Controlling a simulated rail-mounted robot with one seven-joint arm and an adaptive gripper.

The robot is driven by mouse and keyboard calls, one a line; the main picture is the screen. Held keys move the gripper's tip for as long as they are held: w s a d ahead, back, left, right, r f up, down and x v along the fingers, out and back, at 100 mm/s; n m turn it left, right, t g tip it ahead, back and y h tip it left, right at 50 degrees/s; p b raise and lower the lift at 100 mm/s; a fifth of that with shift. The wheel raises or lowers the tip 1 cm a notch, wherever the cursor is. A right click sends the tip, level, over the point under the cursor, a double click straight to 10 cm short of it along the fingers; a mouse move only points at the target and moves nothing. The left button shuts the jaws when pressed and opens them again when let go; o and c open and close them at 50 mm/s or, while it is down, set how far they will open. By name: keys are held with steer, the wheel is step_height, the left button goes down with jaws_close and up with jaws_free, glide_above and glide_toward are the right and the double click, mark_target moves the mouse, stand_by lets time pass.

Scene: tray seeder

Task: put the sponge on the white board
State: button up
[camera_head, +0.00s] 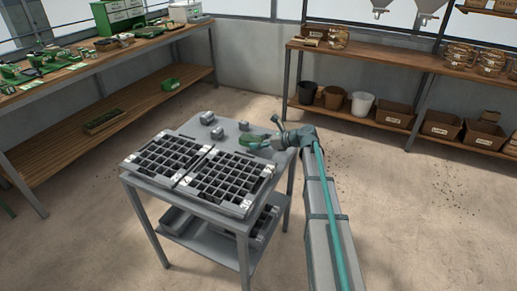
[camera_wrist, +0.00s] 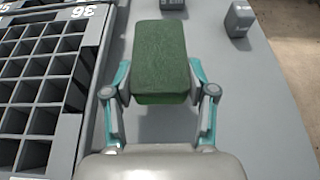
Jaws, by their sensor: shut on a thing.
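A green block that looks like the sponge (camera_wrist: 160,55) is between the two fingers of my gripper (camera_wrist: 160,90) in the wrist view. The fingers are shut on its sides near its lower end. In the head view the sponge (camera_head: 250,140) shows at the tip of my gripper (camera_head: 262,141), over the right back part of the grey table (camera_head: 182,127). I cannot tell whether it touches the tabletop. I cannot make out a white board in either view.
Two gridded seed trays (camera_head: 160,158) (camera_head: 222,181) fill the table's front; one (camera_wrist: 62,150) is close left of my gripper. Small grey blocks (camera_head: 207,117) (camera_head: 217,132) (camera_head: 243,125) stand at the back. Wooden benches stand left (camera_head: 120,50) and back right (camera_head: 380,56).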

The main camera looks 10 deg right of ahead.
mark_target(258, 153)
steer(key=shift+w+f, duration=0.15)
steer(key=shift+f, duration=0.75)
steer(key=shift+w+f, duration=0.15)
steer(key=shift+f, duration=0.75)
steer(key=shift+f, duration=0.15)
steer(key=o, duration=0.7)
steer(key=shift+o, duration=0.5)
steer(key=v, duration=1.2)
